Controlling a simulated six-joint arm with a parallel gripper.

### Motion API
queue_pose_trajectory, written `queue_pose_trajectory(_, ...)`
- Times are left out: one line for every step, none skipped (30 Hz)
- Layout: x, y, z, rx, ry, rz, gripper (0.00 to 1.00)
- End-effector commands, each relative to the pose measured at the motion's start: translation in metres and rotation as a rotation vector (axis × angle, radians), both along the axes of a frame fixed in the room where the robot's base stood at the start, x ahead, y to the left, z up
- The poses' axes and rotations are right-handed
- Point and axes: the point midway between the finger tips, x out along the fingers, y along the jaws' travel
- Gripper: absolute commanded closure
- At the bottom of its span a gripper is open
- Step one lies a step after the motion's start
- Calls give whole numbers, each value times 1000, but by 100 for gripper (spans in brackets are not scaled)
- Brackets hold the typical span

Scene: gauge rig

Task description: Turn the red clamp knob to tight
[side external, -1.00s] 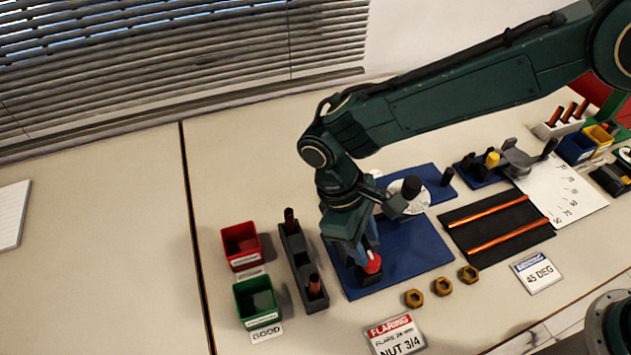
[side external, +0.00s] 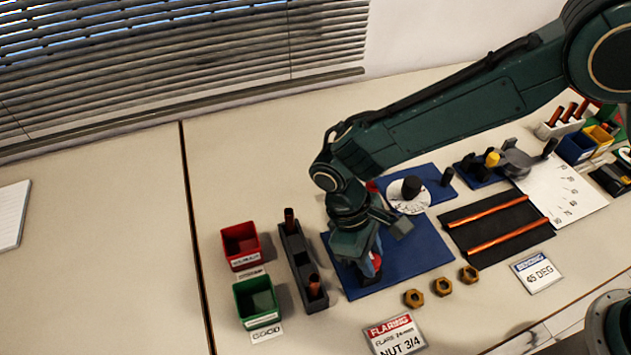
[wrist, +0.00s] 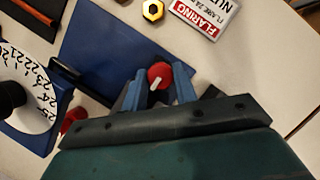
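The red clamp knob (wrist: 160,76) shows in the wrist view, with a white pointer line slanting toward the lower left. My gripper (wrist: 160,82) has one blue finger on each side of it. I cannot tell whether the fingers press on the knob or stand just clear. In the side external view, my gripper (side external: 370,266) points down at the front left part of the blue mat (side external: 420,255). The red knob (side external: 376,262) is mostly hidden there behind the fingers. No tight mark is readable.
A white dial (wrist: 28,85) with a dark post stands behind, and a second red part (wrist: 72,120) is near it. A grey rack (side external: 303,268) and red (side external: 241,246) and green (side external: 257,302) bins stand left. Brass nuts (side external: 442,287) lie at the front right.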

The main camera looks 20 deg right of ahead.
Motion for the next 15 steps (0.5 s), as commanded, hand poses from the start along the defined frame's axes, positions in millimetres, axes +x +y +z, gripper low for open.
queue_pose_trajectory(0,0,0,1,1,0,94)
queue_pose_trajectory(0,0,0,0,0,-2,94)
queue_pose_trajectory(0,0,0,1,1,-5,94)
queue_pose_trajectory(0,0,0,1,1,-8,94)
queue_pose_trajectory(0,0,1,1,1,-12,94)
queue_pose_trajectory(0,0,1,1,1,-18,94)
queue_pose_trajectory(0,0,1,1,1,-25,94)
queue_pose_trajectory(0,0,1,1,1,-34,94)
queue_pose_trajectory(1,0,1,2,0,-46,94)
queue_pose_trajectory(1,0,1,1,0,-58,94)
queue_pose_trajectory(1,0,1,2,0,-70,94)
queue_pose_trajectory(1,0,1,2,0,-87,94)
queue_pose_trajectory(1,0,1,1,0,-102,94)
queue_pose_trajectory(1,0,1,1,0,-119,94)
queue_pose_trajectory(1,0,1,2,1,-142,94)
